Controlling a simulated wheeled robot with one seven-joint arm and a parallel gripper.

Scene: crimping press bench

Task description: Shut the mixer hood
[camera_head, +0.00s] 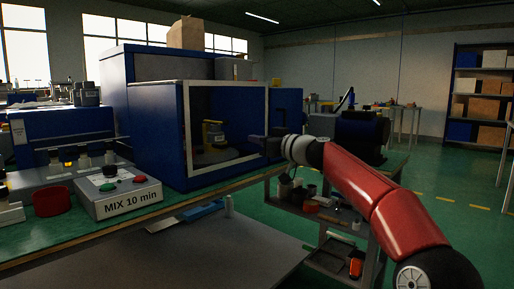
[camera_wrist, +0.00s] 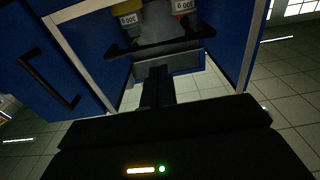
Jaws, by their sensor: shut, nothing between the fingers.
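The mixer (camera_head: 155,125) is a blue cabinet on the bench, with a pale-framed front opening. Its hood (camera_head: 287,108), a blue panel, stands swung open at the opening's right side. In the wrist view the hood (camera_wrist: 32,62) is at the left, with a black bar handle (camera_wrist: 48,82). A yellow-topped container (camera_head: 213,133) stands inside the mixer; two labelled containers, one yellowish (camera_wrist: 129,20) and one red-marked (camera_wrist: 183,8), show in the wrist view. My gripper (camera_head: 249,143) is shut and empty at the opening's lower right; its fingers (camera_wrist: 157,78) point toward the interior, apart from the handle.
A control box (camera_head: 118,190) marked "MIX 10 min" with red and green buttons sits on the green bench, beside a red round container (camera_head: 52,201). A cart (camera_head: 335,222) with tools stands below my arm. A cardboard box (camera_head: 187,33) tops the mixer. Green floor is open at right.

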